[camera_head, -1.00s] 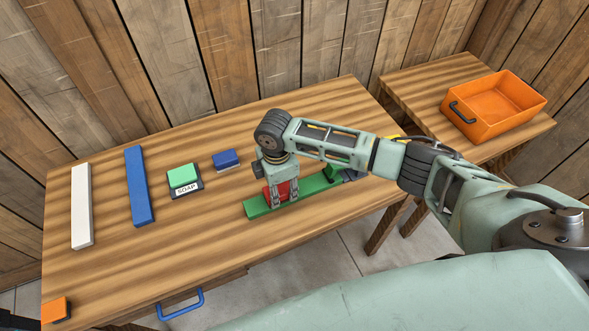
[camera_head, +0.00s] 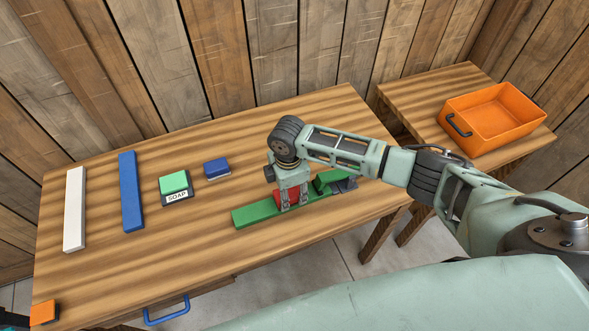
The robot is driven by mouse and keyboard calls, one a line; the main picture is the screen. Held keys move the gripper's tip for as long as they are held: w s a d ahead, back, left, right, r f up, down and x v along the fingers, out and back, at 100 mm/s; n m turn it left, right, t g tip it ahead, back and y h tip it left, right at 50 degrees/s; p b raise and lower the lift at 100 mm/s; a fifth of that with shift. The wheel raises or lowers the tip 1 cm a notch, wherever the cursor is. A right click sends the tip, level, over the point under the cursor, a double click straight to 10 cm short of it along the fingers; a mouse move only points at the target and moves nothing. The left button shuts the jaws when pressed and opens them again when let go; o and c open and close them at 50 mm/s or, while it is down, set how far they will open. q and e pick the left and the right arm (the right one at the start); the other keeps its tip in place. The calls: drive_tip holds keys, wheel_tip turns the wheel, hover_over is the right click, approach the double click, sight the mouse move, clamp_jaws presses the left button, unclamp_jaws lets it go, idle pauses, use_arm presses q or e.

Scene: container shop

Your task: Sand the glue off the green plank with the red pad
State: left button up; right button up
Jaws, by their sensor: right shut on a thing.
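The green plank (camera_head: 254,215) lies on the wooden table, its right end at a dark clamp-like piece with a green block. The red pad (camera_head: 291,196) is on top of the plank, near its middle. My right gripper (camera_head: 292,204) points down, shut on the red pad, and hides part of it. I cannot make out any glue on the plank; the gripper and pad cover part of its top.
A white plank (camera_head: 75,209), a blue plank (camera_head: 131,192), a green soap block on a labelled holder (camera_head: 177,197) and a blue pad (camera_head: 217,168) lie to the left. An orange pad (camera_head: 44,312) is at the front left corner. An orange crate (camera_head: 462,137) stands on the side table.

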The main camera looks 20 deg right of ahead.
wheel_tip(320, 180, up, 2)
drive_tip(key=shift+w+d+r+p, duration=0.1)
drive_tip(key=shift+d+p, duration=0.05)
drive_tip(key=shift+p, duration=0.2)
drive_tip(key=shift+r+p, duration=0.25)
drive_tip(key=shift+p, duration=0.1)
drive_tip(key=shift+a+r+p, duration=0.35)
drive_tip(key=shift+r+p, duration=0.45)
drive_tip(key=shift+r, duration=0.05)
drive_tip(key=shift+r+p, duration=0.7)
drive_tip(key=shift+p, duration=0.05)
drive_tip(key=shift+d+r+p, duration=0.15)
drive_tip(key=shift+r+p, duration=0.85)
drive_tip(key=shift+r, duration=0.15)
use_arm(q)
wheel_tip(320, 180, up, 7)
drive_tip(key=shift+s+d, duration=0.4)
drive_tip(key=shift+s, duration=0.05)
drive_tip(key=shift+r, duration=0.1)
use_arm(e)
drive_tip(key=shift+f, duration=0.1)
